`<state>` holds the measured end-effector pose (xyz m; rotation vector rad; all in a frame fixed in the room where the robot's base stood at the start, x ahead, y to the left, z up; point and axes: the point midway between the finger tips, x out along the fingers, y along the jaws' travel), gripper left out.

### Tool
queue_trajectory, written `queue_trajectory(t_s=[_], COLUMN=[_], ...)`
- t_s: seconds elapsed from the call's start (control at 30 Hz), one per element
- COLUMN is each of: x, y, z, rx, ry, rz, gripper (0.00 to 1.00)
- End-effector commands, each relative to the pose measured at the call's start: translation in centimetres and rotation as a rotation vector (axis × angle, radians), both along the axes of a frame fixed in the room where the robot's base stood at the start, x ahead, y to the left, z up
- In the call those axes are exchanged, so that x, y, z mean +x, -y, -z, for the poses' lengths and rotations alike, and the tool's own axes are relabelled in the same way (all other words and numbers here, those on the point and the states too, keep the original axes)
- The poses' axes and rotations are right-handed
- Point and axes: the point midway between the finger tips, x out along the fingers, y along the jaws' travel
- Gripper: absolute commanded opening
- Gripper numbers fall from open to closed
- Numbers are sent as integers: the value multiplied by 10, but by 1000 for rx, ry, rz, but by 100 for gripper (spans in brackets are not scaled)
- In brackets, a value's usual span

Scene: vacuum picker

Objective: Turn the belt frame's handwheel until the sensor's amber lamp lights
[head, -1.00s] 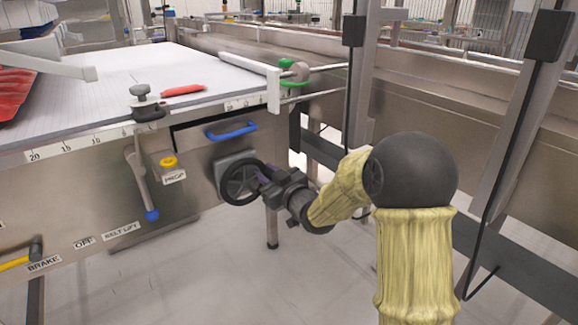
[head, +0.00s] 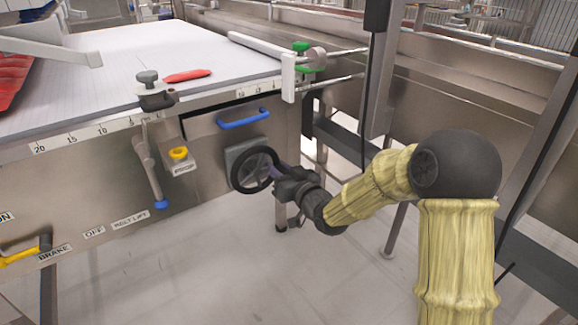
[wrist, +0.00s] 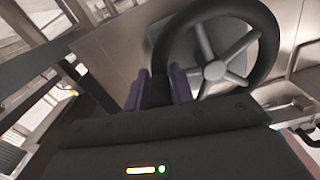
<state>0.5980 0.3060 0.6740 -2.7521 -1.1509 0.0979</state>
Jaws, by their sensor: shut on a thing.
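The black handwheel (head: 233,172) sits on a grey plate on the side of the belt frame (head: 100,190). In the wrist view the handwheel (wrist: 270,40) shows its dark rim, pale spokes and hub. My gripper (head: 275,172) is shut on the right part of the rim. In the wrist view its purple-padded fingers (wrist: 163,85) stand either side of the rim at the wheel's lower left. I cannot make out the sensor or a lit amber lamp with certainty.
A blue handle (head: 243,118) is above the wheel. A yellow button (head: 179,153) and a blue-tipped lever (head: 150,175) are to its left. A red object (head: 187,75) lies on the white belt (head: 110,70). A steel post (head: 382,90) stands right of the wheel.

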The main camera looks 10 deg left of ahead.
Motion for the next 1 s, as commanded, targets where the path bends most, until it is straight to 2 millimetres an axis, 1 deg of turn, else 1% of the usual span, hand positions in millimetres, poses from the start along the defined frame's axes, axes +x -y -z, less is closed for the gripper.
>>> queue_trajectory(t_s=[0.4, 0.43, 0.5, 0.83, 1.0], x=[-1, -1, -1, -2, -11], y=[-2, -2, -1, 0, 11], z=[2, 2, 2, 1, 0], rx=[0, 0, 1, 2, 1], ry=[-7, -7, -6, -4, -5], rz=[-3, -3, -2, -1, -1], gripper=[0, 30, 41, 41, 41])
